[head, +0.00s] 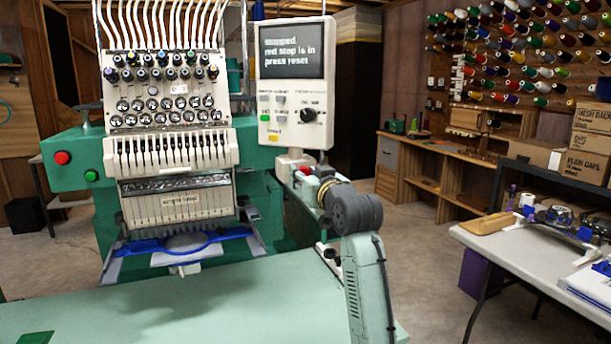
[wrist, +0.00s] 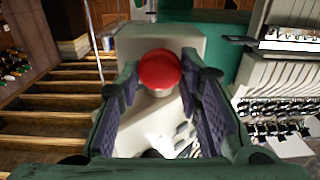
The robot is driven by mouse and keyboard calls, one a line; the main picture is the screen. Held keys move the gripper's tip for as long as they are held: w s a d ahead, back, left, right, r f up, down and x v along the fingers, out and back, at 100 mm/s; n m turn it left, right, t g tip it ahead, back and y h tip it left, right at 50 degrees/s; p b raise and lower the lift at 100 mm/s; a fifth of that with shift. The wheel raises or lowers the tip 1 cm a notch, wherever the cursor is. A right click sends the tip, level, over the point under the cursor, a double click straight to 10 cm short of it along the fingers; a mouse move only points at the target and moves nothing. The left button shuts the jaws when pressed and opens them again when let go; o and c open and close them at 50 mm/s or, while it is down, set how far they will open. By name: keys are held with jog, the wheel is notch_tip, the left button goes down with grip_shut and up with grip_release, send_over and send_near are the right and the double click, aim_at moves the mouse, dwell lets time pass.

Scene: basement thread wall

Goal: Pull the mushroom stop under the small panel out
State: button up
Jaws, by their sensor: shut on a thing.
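The red mushroom stop (wrist: 158,70) sits on a pale box (wrist: 190,42) in the wrist view. In the head view this box (head: 290,160) is just under the small panel (head: 292,85), and my wrist partly hides the stop. The panel's screen reads "stopped, red stop is in, press reset". My gripper (wrist: 165,82) is shut on the red mushroom stop, with one finger pad on each side of its cap. How far out the stop stands is hard to tell.
The green embroidery machine (head: 170,140) stands left of my arm, with another red button (head: 62,158) on its far left side. A green table (head: 170,300) spreads in front. A white table (head: 500,255) with supplies stands right. Floor between is clear.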

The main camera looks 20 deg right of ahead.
grip_shut()
jog(key=shift+s+f+b, duration=0.1)
jog(key=shift+s+b, duration=0.25)
jog(key=shift+s, duration=0.15)
jog(key=o, duration=0.8)
grip_release()
jog(key=shift+s, duration=0.1)
jog(key=s, duration=1.2)
jog(key=shift+d, duration=0.2)
